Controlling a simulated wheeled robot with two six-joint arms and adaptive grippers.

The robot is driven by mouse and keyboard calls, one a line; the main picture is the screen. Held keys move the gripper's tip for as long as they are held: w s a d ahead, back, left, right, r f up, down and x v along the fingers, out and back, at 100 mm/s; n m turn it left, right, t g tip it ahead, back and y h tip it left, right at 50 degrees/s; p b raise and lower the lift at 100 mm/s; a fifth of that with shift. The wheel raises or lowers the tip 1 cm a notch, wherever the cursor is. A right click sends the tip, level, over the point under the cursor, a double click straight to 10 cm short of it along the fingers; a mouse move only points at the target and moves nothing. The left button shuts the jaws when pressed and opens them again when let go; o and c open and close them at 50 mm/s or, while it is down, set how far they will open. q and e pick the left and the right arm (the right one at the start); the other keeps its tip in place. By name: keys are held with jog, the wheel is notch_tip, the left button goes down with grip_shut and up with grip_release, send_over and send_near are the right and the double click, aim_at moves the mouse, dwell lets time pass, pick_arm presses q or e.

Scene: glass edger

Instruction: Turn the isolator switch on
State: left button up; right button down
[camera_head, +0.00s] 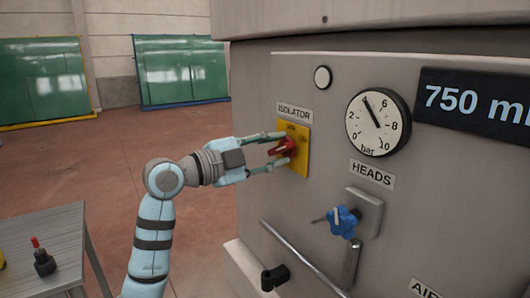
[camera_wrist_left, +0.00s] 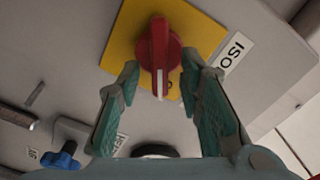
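The isolator switch is a red rotary knob (camera_head: 283,147) on a yellow plate (camera_head: 303,151) under the ISOLATOR label on the machine's grey front. In the left wrist view the red knob (camera_wrist_left: 158,58) shows a white pointer line, with the yellow plate (camera_wrist_left: 195,30) behind it. My left gripper (camera_head: 275,151) is open, its fingers on either side of the knob. In the left wrist view its fingertips (camera_wrist_left: 160,78) flank the knob's handle with gaps visible, not clamped on it. My right gripper is not in view.
A pressure gauge (camera_head: 378,122) and a 750 display (camera_head: 475,104) sit right of the switch. A blue valve handle (camera_head: 343,221) and a grey rail (camera_head: 300,258) are below. A grey table (camera_head: 50,235) stands at the lower left; open floor lies behind my arm.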

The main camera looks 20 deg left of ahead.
pick_arm(q)
jog(key=v, duration=1.2)
jog(key=shift+w+d, duration=0.15)
